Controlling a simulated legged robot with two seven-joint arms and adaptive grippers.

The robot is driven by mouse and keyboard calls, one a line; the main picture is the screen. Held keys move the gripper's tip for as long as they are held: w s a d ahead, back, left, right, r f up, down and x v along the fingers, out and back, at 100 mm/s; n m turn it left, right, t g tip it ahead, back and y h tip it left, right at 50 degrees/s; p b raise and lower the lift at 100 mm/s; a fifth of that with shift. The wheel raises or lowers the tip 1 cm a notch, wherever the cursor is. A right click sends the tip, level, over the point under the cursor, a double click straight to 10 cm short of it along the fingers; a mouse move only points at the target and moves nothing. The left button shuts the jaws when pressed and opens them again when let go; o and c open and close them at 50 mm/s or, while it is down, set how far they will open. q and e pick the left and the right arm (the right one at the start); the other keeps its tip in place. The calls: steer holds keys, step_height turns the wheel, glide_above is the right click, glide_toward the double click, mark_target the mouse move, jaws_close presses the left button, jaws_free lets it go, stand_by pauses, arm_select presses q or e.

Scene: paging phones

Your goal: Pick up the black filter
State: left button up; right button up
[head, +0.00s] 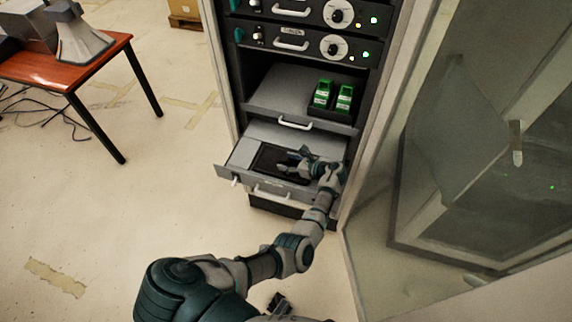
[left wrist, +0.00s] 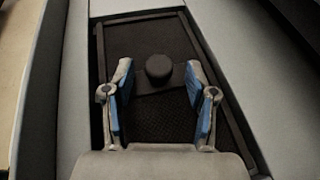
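The black filter (head: 264,158) lies flat in a recess of the open lower drawer (head: 240,154) in the rack. In the left wrist view the filter (left wrist: 147,35) shows dark mesh, a crossbar and a round black knob (left wrist: 159,67). My left gripper (head: 290,158) is over the filter, and its arm hides part of the drawer. In the left wrist view the left gripper (left wrist: 160,85) is open, with its blue-padded fingers apart on either side of the knob and not touching it. A small dark part at the bottom of the head view may be my right gripper (head: 279,303).
A shelf above the drawer holds two green modules (head: 333,96) in a black holder. An open glass door (head: 470,140) stands at the right of the rack. A red-brown table (head: 75,68) is at the upper left. The floor left of the rack is mostly clear.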

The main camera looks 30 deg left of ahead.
arm_select(q)
steer(key=shift+a+f, duration=0.2)
steer(key=shift+a, duration=0.2)
jaws_close()
steer(key=shift+r, duration=0.1)
